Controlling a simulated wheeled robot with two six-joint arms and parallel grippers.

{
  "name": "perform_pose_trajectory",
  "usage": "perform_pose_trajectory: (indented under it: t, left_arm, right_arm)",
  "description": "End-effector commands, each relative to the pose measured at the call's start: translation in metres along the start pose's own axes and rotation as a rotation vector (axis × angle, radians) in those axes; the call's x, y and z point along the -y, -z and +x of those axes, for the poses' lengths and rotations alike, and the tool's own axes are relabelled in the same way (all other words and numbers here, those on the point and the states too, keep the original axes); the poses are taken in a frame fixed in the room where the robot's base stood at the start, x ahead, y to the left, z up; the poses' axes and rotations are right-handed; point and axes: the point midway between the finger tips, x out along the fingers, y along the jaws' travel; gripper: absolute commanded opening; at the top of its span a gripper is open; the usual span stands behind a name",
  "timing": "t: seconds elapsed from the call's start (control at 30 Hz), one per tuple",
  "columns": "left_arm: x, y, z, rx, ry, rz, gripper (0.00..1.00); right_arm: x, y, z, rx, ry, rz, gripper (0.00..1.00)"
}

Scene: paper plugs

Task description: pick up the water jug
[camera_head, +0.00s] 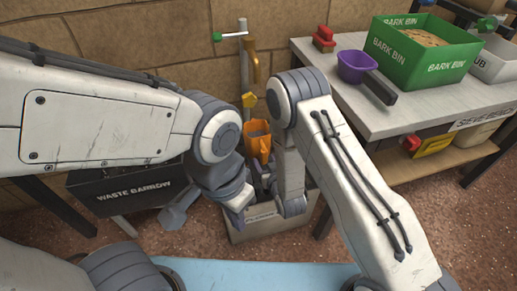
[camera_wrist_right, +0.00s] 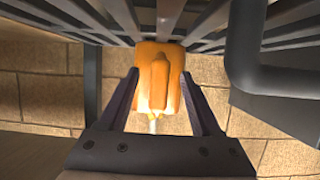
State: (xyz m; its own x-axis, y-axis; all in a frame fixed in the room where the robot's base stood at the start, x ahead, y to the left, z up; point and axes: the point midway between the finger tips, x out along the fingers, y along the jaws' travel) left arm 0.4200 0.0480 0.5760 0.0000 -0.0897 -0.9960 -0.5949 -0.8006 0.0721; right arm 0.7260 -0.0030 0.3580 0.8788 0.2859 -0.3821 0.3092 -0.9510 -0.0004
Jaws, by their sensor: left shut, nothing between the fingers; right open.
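The orange water jug (camera_head: 257,140) stands near the wall below the tap, above a grey box; my arms partly hide it. It also shows in the right wrist view (camera_wrist_right: 172,62), with an upright handle-like ridge facing the camera. My right gripper (camera_wrist_right: 160,80) is open, its two fingers on either side of the jug's near part. Whether they touch it, I cannot tell. In the head view, my right gripper (camera_head: 263,172) is dark and mostly hidden just below the jug.
The tap (camera_head: 252,68) with a green handle is above the jug. The grey box (camera_head: 270,230) is below. A waste barrow (camera_head: 110,198) stands left. The bench (camera_head: 400,130) at right holds a purple scoop (camera_head: 357,66) and a green bark bin (camera_head: 425,50). Slats (camera_wrist_right: 215,30) cross the wrist view's top.

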Motion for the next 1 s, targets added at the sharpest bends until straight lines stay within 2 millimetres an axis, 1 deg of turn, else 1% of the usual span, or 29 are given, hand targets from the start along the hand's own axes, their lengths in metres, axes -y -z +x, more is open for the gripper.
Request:
perform_pose_trajectory:
  t: [0.03, 0.13, 0.23, 0.43, 0.47, 0.5, 0.57, 0.6, 0.87, 1.0]
  left_arm:
    - [0.001, -0.001, 0.009, 0.000, 0.000, 0.000, 0.00]
    - [0.001, -0.001, 0.012, 0.000, 0.000, 0.000, 0.00]
    - [0.001, -0.001, 0.013, 0.000, 0.000, 0.000, 0.00]
    - [0.001, -0.001, 0.012, 0.000, 0.000, 0.000, 0.00]
    - [0.001, -0.001, 0.012, 0.000, 0.000, 0.000, 0.00]
    - [0.001, -0.001, 0.012, 0.000, 0.000, 0.000, 0.00]
    - [0.001, -0.001, 0.012, 0.000, 0.000, 0.000, 0.00]
    - [0.001, -0.001, 0.012, 0.000, 0.000, 0.000, 0.00]
    - [0.001, -0.001, 0.012, 0.000, 0.000, 0.000, 0.00]
    - [0.001, -0.001, 0.009, 0.000, 0.000, 0.000, 0.00]
  right_arm:
    - [-0.001, -0.003, 0.010, -0.005, -0.001, 0.001, 0.65]
    - [-0.001, -0.002, 0.020, -0.002, -0.001, 0.000, 0.65]
    - [-0.001, -0.001, 0.024, 0.000, -0.001, -0.001, 0.65]
    - [-0.001, 0.000, 0.024, 0.001, -0.001, -0.001, 0.65]
    - [0.000, 0.000, 0.024, 0.001, -0.001, -0.001, 0.54]
    - [0.000, 0.000, 0.024, 0.001, -0.001, -0.001, 0.38]
    - [0.000, 0.000, 0.023, 0.001, 0.000, -0.001, 0.15]
    - [0.000, 0.000, 0.023, 0.001, 0.000, -0.001, 0.00]
    - [0.000, 0.000, 0.023, 0.000, 0.000, 0.000, 0.00]
    - [0.000, 0.004, 0.022, -0.001, 0.000, 0.000, 0.00]
